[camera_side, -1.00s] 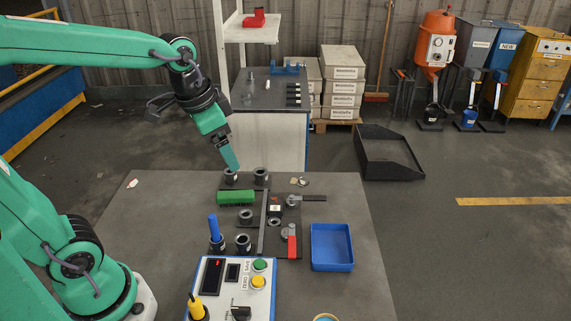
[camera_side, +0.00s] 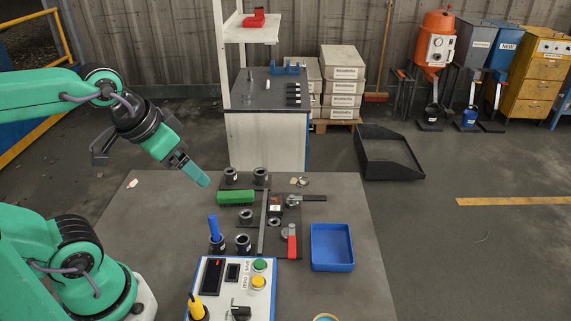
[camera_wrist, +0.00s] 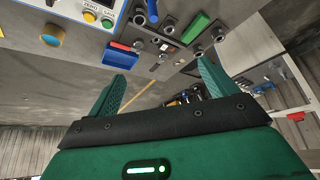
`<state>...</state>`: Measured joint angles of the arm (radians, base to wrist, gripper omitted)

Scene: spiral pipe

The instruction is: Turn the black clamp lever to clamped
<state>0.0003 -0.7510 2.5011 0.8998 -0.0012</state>
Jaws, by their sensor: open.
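The black clamp lever (camera_side: 308,198) sits at the back right of the dark fixture plate (camera_side: 270,248), its handle pointing right. In the wrist view a small dark lever (camera_wrist: 157,64) shows between my fingers, small and hard to make out. A red lever (camera_side: 292,240) stands nearer the front of the fixture and shows in the wrist view (camera_wrist: 120,46). My gripper (camera_side: 204,182) is in the air left of the fixture, tilted down to the right. Its fingers (camera_wrist: 162,71) are spread and empty, well apart from the lever.
A green block (camera_side: 236,197) and black round holders (camera_side: 231,174) lie between my gripper and the lever. A blue pin (camera_side: 214,228) stands upright at the front left. A blue tray (camera_side: 332,247) is on the right. A control box (camera_side: 238,290) is in front.

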